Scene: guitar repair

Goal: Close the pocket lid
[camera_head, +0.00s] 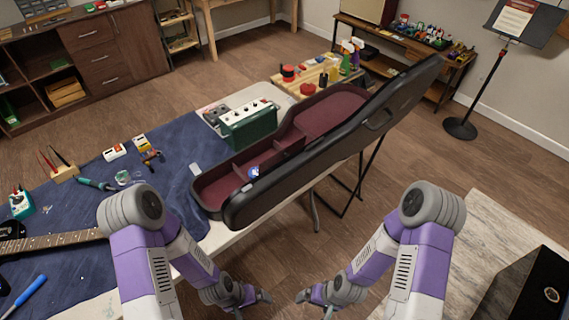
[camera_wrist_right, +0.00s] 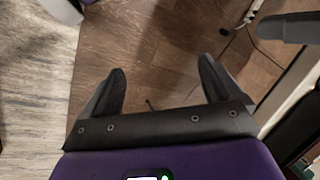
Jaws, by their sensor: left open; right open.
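The open guitar case (camera_head: 210,197) lies on the table with a dark red lining, its black outer lid (camera_head: 340,138) tilted up along the near side. A pocket (camera_head: 238,178) with dark red walls sits at its near left end. A raised dark red panel (camera_head: 288,144) beside it looks like the pocket lid, standing open. A small blue and white item (camera_head: 254,172) shows in the pocket area, partly hidden by the outer lid. My left gripper (camera_head: 256,303) and right gripper (camera_head: 305,299) are below the case, apart from it. In the right wrist view my right gripper (camera_wrist_right: 163,75) is open and empty above the floor.
A green amplifier box (camera_head: 249,124) stands behind the case. A guitar neck (camera_head: 55,241), a blue-handled tool (camera_head: 25,296) and small tools lie on the blue cloth (camera_head: 105,207) to the left. The case's outer lid stands between my arms and the pocket. Open floor (camera_head: 345,228) lies to the right.

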